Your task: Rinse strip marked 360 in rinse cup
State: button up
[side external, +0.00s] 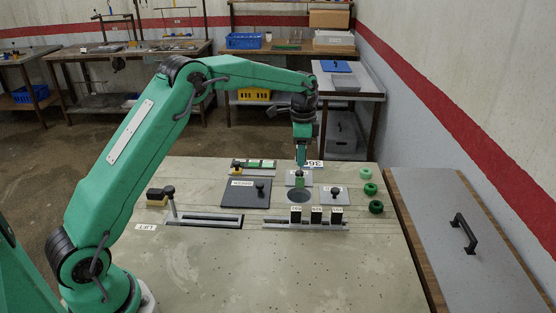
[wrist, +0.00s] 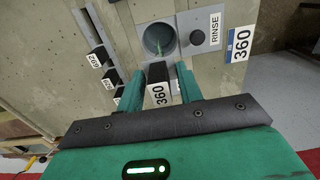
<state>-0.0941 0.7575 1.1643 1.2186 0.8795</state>
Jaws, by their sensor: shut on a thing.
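My gripper (side external: 301,160) points down over the work table, shut on the strip marked 360 (wrist: 158,92). The strip's dark head with its white 360 label shows between the two fingers in the wrist view. A round dark cup opening (wrist: 158,38) lies just ahead of the strip, in a grey plate. It also shows right below my gripper in the side view (side external: 299,196). A green piece (side external: 300,183) hangs under the fingers at the cup. I cannot tell whether its lower end is inside. A RINSE label (wrist: 214,29) and a 360 sign (wrist: 239,42) lie beyond the cup.
A rail (side external: 275,225) with several dark labelled tabs (wrist: 98,57) stands in front of the cup. A black knobbed plate (side external: 248,192) lies left and a grey one (side external: 334,196) right. Green rings (side external: 370,188) sit at the right edge. The table front is clear.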

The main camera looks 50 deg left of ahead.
aim_at(300, 181)
jog(key=shift+f, duration=4.9)
jog(key=shift+s+d, duration=0.1)
